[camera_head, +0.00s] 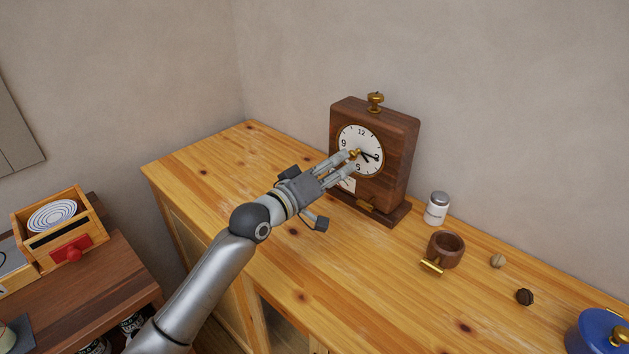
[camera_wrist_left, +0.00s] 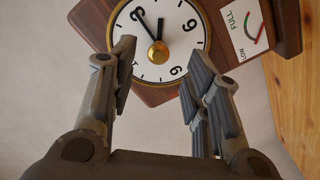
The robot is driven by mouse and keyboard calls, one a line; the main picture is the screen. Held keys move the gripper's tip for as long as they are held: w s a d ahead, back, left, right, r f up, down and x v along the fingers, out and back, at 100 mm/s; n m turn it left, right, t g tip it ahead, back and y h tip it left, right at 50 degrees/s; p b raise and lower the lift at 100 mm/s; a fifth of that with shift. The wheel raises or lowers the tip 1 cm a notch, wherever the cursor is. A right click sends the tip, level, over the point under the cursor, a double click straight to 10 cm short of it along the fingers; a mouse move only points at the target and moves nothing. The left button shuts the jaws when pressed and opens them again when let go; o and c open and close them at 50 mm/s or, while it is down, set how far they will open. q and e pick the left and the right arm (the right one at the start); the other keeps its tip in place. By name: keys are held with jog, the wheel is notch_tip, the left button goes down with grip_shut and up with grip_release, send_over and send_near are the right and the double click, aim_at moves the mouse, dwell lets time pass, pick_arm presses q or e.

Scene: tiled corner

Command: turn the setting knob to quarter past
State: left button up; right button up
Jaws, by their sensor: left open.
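A dark wooden clock (camera_head: 399,140) stands upright on the wooden cabinet against the wall. Its white dial (camera_head: 350,137) has black numerals and two black hands, which point toward the dial's right side in the head view. The brass setting knob (camera_head: 355,153) is at the dial's centre. It also shows in the left wrist view (camera_wrist_left: 158,53), where the dial looks turned. My left gripper (camera_head: 346,163) is open in front of the dial. In the left wrist view, the knob appears between its spread fingers (camera_wrist_left: 158,62), with gaps on both sides. My right gripper is out of view.
A brass knob (camera_head: 375,101) tops the clock. A FULL/LOW card (camera_wrist_left: 245,30) is on its front, below the dial. To its right are a shaker (camera_head: 437,208), a wooden cup (camera_head: 446,249), small round items and a blue pot (camera_head: 597,334). The cabinet top (camera_head: 215,165) is clear at left.

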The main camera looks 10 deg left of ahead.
pick_arm(q)
jog(key=v, duration=0.7)
jog(key=shift+s+a, duration=0.1)
